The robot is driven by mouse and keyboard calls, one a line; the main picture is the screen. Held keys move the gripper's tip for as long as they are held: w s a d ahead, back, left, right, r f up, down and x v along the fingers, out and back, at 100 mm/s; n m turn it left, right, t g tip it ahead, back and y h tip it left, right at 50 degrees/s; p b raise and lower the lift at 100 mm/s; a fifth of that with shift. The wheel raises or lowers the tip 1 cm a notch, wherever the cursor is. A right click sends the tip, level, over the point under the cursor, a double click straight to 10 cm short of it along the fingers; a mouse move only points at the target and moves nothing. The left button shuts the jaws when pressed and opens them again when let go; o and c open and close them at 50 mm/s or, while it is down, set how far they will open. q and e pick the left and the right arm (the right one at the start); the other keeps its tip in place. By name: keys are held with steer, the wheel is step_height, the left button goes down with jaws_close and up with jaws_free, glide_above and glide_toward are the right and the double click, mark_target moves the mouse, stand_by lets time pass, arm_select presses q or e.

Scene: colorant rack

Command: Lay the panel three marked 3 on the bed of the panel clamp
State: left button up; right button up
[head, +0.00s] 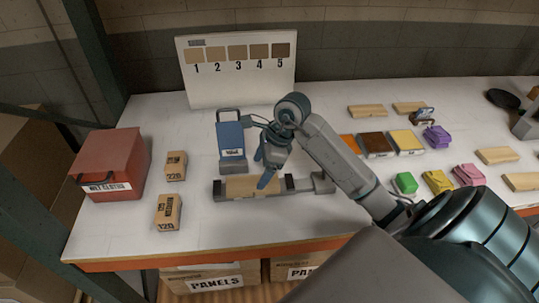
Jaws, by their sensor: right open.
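The panel clamp (308,186) is a long grey device near the front of the table, with dark jaws. A light wooden panel (240,187) lies on its bed between the jaws; I cannot read a number on it. My right gripper (264,170) is open, pointing down just above the panel, its fingers partly in front of the clamp. I cannot tell whether a fingertip touches the panel. More light wooden panels lie at the right: two at the back (367,111) (410,107) and two nearer the right edge (497,156) (522,182). My left gripper is not in view.
A blue labelled device (231,140) stands just behind the clamp. A red box (115,160) and two small cartons (176,165) (168,212) are at left. A numbered swatch board (240,85) stands behind. Coloured blocks and cloths (438,181) lie right, beyond my right arm.

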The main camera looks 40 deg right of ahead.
steer(key=b+v, duration=0.1)
steer(key=v, duration=0.6)
steer(key=shift+b, duration=0.4)
steer(key=shift+a, duration=0.1)
